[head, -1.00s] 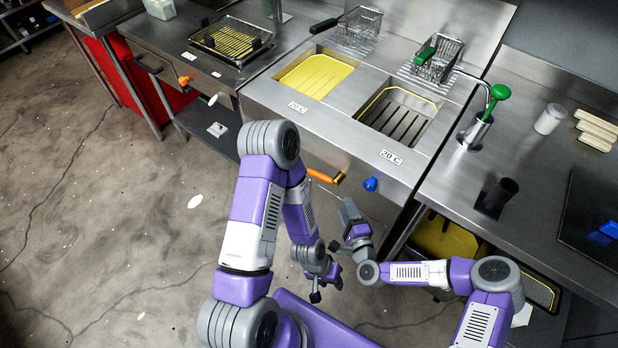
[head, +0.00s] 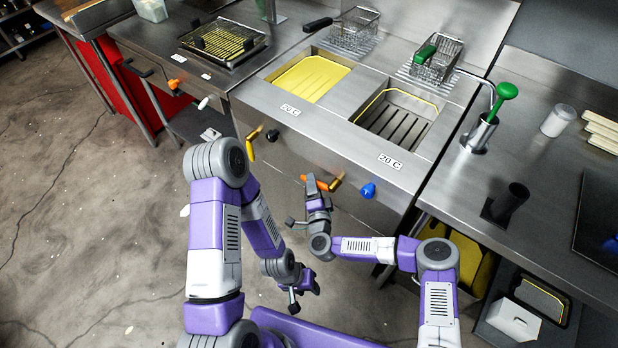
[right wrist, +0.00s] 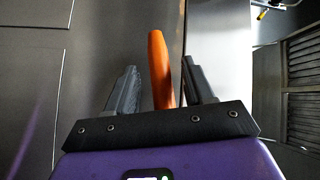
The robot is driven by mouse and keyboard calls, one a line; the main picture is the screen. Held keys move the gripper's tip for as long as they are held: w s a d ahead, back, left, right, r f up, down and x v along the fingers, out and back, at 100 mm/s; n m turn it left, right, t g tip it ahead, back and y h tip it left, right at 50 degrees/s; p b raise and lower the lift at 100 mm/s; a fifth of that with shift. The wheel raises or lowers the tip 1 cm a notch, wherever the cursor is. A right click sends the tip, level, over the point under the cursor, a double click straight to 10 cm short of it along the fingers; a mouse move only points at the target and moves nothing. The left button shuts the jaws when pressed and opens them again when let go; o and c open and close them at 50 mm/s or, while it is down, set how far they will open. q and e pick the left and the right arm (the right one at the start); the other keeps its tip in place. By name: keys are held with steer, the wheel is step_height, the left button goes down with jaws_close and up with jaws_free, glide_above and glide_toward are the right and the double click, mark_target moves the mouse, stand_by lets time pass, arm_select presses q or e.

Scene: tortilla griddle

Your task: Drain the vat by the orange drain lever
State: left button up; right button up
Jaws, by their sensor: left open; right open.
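The orange drain lever (head: 322,185) sticks out of the front panel below the right vat (head: 372,103). My right gripper (head: 315,192) is at the lever and partly covers it in the head view. In the right wrist view the lever (right wrist: 159,68) stands between the two open fingers, closer to the right one; whether either touches it I cannot tell. The right vat shows a dark slotted bottom with a yellow line around its walls. The left vat (head: 310,77) is yellow inside. My left gripper (head: 300,288) is open and empty, low in front of the unit.
A blue knob (head: 368,191) sits just right of the lever. A yellow lever (head: 250,147) and a black knob (head: 272,135) are farther left on the same panel. A fry basket (head: 437,62) stands behind the right vat. The floor at left is clear.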

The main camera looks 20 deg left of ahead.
steer(key=shift+x, duration=0.8)
steer(key=shift+s, duration=0.1)
jaws_close()
